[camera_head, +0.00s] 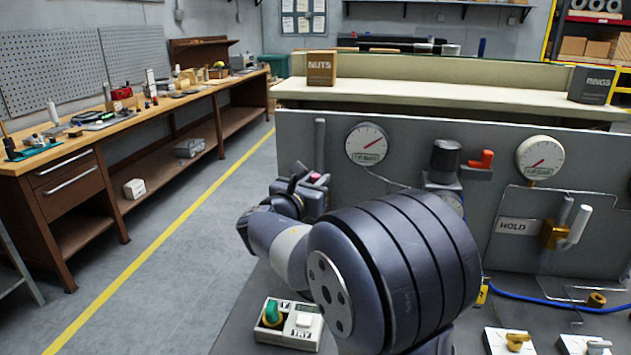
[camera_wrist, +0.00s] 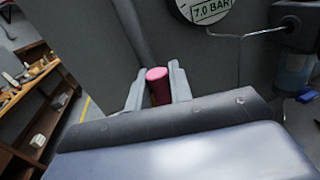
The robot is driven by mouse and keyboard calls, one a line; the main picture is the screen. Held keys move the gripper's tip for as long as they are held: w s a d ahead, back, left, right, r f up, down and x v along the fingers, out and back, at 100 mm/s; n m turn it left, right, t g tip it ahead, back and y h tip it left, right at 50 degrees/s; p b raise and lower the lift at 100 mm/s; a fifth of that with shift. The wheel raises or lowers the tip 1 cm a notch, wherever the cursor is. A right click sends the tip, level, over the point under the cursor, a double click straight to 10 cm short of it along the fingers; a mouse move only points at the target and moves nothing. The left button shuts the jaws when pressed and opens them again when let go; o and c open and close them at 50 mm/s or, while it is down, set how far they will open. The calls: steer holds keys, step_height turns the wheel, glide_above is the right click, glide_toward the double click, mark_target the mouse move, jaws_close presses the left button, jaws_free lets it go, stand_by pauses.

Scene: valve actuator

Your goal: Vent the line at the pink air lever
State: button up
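The pink air lever (camera_wrist: 157,82) shows in the wrist view as a short pink-capped handle, darker below the cap. My gripper (camera_wrist: 157,88) has one finger on each side of it, and both fingers seem to touch it. In the head view only a small bit of pink (camera_head: 319,178) shows beside my gripper (camera_head: 308,186), in front of the grey panel's left part. My own arm hides the area below and right of it. A dial gauge (camera_head: 367,145) sits above right of the lever; its plate reads 7.0 BAR in the wrist view (camera_wrist: 211,12).
The grey panel (camera_head: 290,135) also carries a dark valve body with a red handle (camera_head: 482,159), a second gauge (camera_head: 541,157) and a HOLD plate (camera_head: 513,226) beside a brass valve (camera_head: 553,234). A TRY box (camera_head: 290,325) stands below. Open floor (camera_head: 190,240) lies left.

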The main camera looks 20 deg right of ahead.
jaws_close()
steer(key=shift+s+d, duration=0.1)
steer(key=s+d+f+m+y+b, duration=0.5)
steer(key=d+f+m+b, duration=0.3)
steer(key=m+b, duration=0.7)
steer(key=shift+s+f+t+b, duration=0.15)
steer(key=shift+f+t+b, duration=0.15)
steer(key=shift+f+b, duration=0.7)
steer(key=shift+f, duration=0.2)
steer(key=shift+o, duration=2.2)
jaws_free()
